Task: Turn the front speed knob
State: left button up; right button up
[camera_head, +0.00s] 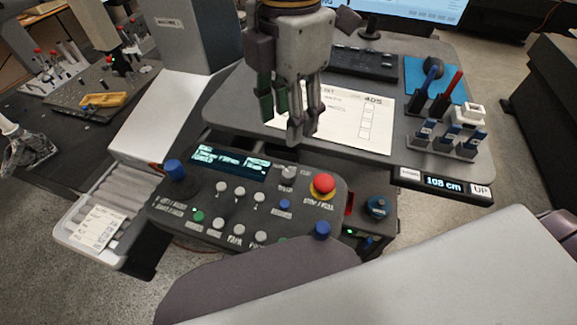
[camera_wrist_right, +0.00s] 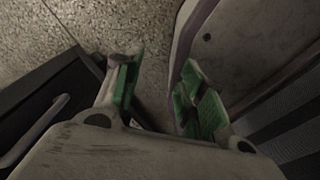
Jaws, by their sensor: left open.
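The control panel (camera_head: 225,205) carries a small grey knob (camera_head: 288,172) near its upper right, just left of the red stop button; its label is too small to read surely, and I take it as the speed knob. My left gripper (camera_head: 284,115) is open and empty, pointing down, and in the picture its tips are just above the knob. I cannot tell its height over the panel, and no contact shows. My right gripper (camera_wrist_right: 158,90) is open and empty above bare floor in the right wrist view.
The red button (camera_head: 323,184) is close beside the knob. Blue-topped sticks (camera_head: 176,168) and (camera_head: 322,229) rise from the panel's corners. Behind are a paper sheet (camera_head: 350,120), a keyboard (camera_head: 362,63) and a pen holder (camera_head: 440,140). My own arm covers the lower right.

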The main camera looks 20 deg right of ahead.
pick_arm(q)
send_over(289, 172)
notch_tip(289, 172, down, 7)
jog(key=shift+a+f+p, duration=0.1)
jog(key=shift+f+p, duration=0.1)
jog(key=shift+p, duration=0.1)
notch_tip(289, 172, down, 6)
jog(key=shift+r+p, duration=0.15)
jog(key=shift+p, duration=0.15)
jog(key=shift+f, duration=0.3)
jog(key=shift+c, duration=0.8)
grip_shut()
pick_arm(e)
jog(key=shift+s+a+r, duration=0.45)
jog(key=shift+s+r, duration=0.05)
jog(key=shift+r, duration=0.05)
